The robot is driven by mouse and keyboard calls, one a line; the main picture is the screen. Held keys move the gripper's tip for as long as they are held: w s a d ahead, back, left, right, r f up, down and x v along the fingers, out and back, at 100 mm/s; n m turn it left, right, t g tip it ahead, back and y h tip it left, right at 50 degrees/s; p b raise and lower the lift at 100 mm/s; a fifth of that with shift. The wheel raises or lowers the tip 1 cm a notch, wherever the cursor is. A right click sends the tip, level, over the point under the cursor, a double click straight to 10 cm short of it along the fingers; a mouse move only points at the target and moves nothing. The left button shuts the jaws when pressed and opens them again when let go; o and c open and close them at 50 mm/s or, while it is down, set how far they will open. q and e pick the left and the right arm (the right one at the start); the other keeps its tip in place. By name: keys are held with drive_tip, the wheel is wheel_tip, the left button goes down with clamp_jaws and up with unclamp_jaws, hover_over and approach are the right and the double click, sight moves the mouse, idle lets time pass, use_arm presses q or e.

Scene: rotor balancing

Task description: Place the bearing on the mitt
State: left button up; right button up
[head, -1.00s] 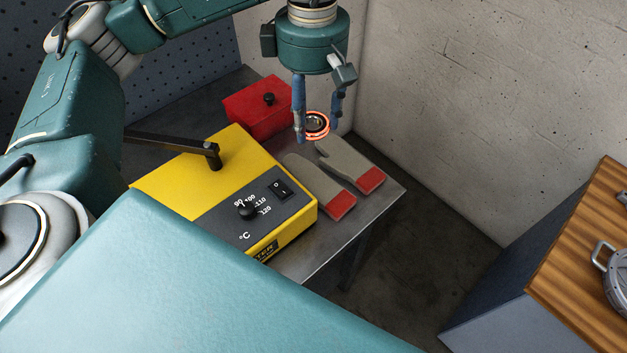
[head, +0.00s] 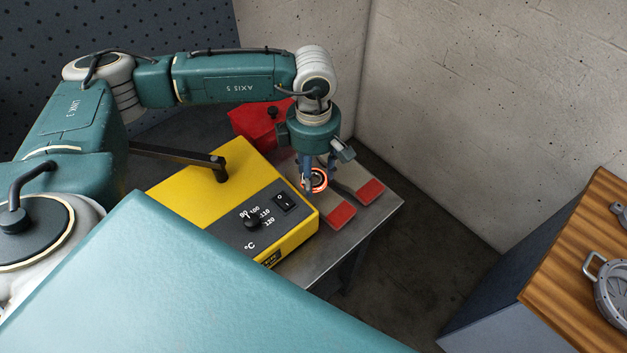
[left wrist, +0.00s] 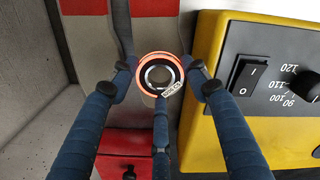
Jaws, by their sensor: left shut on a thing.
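The bearing (head: 318,180) is a ring with a glowing orange-red rim. My left gripper (head: 316,178) is shut on it, and in the left wrist view the blue fingers close around the bearing (left wrist: 160,75) from several sides. A small label shows at its edge. The mitts are grey with red cuffs, one (head: 338,214) nearer the yellow heater and one (head: 369,190) to its right, on the metal table. The bearing is over the grey part of the mitts; I cannot tell whether it touches. My right gripper is not in view.
The yellow heater (head: 185,192) with a dial, a switch and a dark bar stands left of the mitts. A red box (head: 255,122) with a black knob is behind. A concrete wall (head: 480,110) rises close behind the table. A wooden-topped cabinet (head: 560,285) stands at right.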

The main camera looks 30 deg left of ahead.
use_arm(q)
wheel_tip(320, 180, down, 3)
drive_tip(key=shift+f+p, duration=0.2)
drive_tip(key=shift+p, duration=0.3)
drive_tip(key=shift+f, duration=0.5)
drive_tip(key=o, duration=0.9)
drive_tip(key=shift+f, duration=0.15)
drive_tip(key=shift+o, duration=0.6)
